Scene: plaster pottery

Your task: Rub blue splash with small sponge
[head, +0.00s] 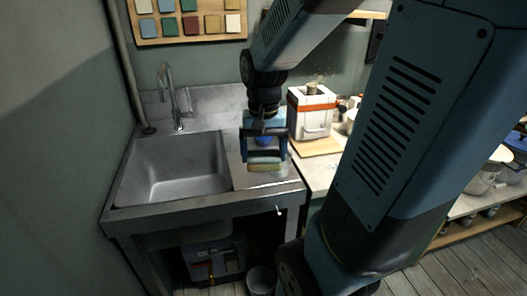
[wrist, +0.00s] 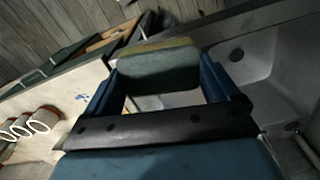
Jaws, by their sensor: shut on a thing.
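My gripper (head: 265,160) is shut on a small sponge (head: 264,168) above the drainboard, just right of the sink basin. In the wrist view the sponge (wrist: 158,70), dark green with a yellowish layer along its top edge, spans the gap between my gripper's fingers (wrist: 158,62). The blue splash (wrist: 82,97) shows in the wrist view as a few small blue marks on the pale worktop, left of my gripper and apart from the sponge. In the head view, faint marks on the worktop right of the drainboard may be the same splash.
The metal sink (head: 175,170) with its tap (head: 172,95) is left of my gripper. A white box with an orange band (head: 310,118) stands on a wooden board (head: 317,147) behind right. Several pots (wrist: 42,120) stand at the left in the wrist view.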

